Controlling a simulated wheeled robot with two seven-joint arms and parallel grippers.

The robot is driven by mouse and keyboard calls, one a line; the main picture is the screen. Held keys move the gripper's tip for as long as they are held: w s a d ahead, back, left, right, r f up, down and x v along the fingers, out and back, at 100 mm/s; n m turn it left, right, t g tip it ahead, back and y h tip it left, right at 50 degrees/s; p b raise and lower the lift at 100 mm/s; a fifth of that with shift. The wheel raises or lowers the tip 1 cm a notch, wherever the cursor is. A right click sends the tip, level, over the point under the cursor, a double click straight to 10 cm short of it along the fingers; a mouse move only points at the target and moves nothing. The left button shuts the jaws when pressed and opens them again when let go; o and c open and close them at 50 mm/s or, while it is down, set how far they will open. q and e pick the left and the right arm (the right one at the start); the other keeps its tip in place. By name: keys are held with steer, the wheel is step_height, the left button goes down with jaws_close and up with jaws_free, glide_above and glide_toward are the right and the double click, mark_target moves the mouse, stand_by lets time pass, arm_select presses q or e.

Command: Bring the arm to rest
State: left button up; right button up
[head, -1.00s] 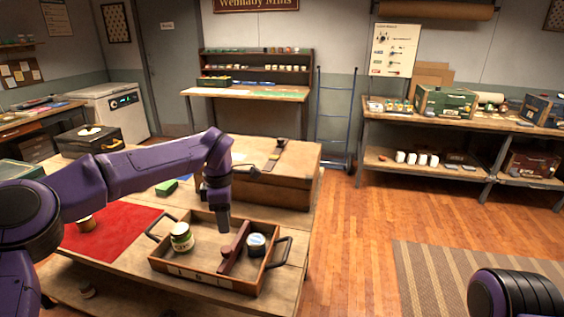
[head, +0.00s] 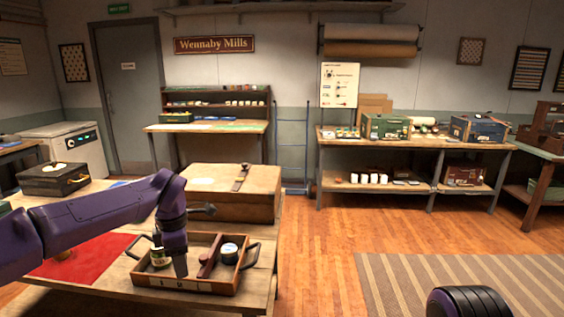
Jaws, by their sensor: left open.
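My left arm comes in from the left in the head view. Its gripper (head: 181,268) points down over the wooden tray (head: 190,284) on the table, with its tip in front of the tray's left part. The gripper is open, and I see nothing held in it. A jar (head: 160,258) stands in the tray just left of the gripper, partly hidden by it. A round tin (head: 229,253) stands in the tray's right part, beyond the brown centre handle (head: 209,256). My right gripper is out of the picture; only a dark rounded part of my body shows at the bottom right.
A large wooden case (head: 235,190) stands behind the tray. A red cloth (head: 95,258) lies on the table to the left, and a black case (head: 52,180) sits farther back. The floor right of the table is clear, with a striped rug (head: 400,285).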

arm_select(q)
step_height(320, 180, down, 10)
steer(key=a+t+y, duration=0.3)
steer(key=t+y, duration=0.1)
steer(key=y, duration=0.2)
steer(key=s+d+f+m+t, duration=0.1)
steer(key=s+f+m, duration=0.25)
steer(key=f, duration=0.35)
steer(key=s+d+f+m+t, duration=0.1)
steer(key=s+f+m+t, duration=0.2)
steer(key=f, duration=0.4)
steer(key=s+a+f+m+g+h, duration=0.1)
steer(key=s+f+m, duration=0.2)
steer(key=s, duration=0.7)
steer(key=s+a+f+m+g+h, duration=0.1)
steer(key=s+a+f+m+g, duration=0.1)
steer(key=s, duration=0.8)
steer(key=s+a+f+m+g, duration=0.1)
steer(key=s+f+m, duration=0.3)
steer(key=s, duration=0.7)
steer(key=shift+a+f+g+h, duration=0.4)
steer(key=shift+f+g, duration=0.2)
steer(key=shift+f, duration=0.35)
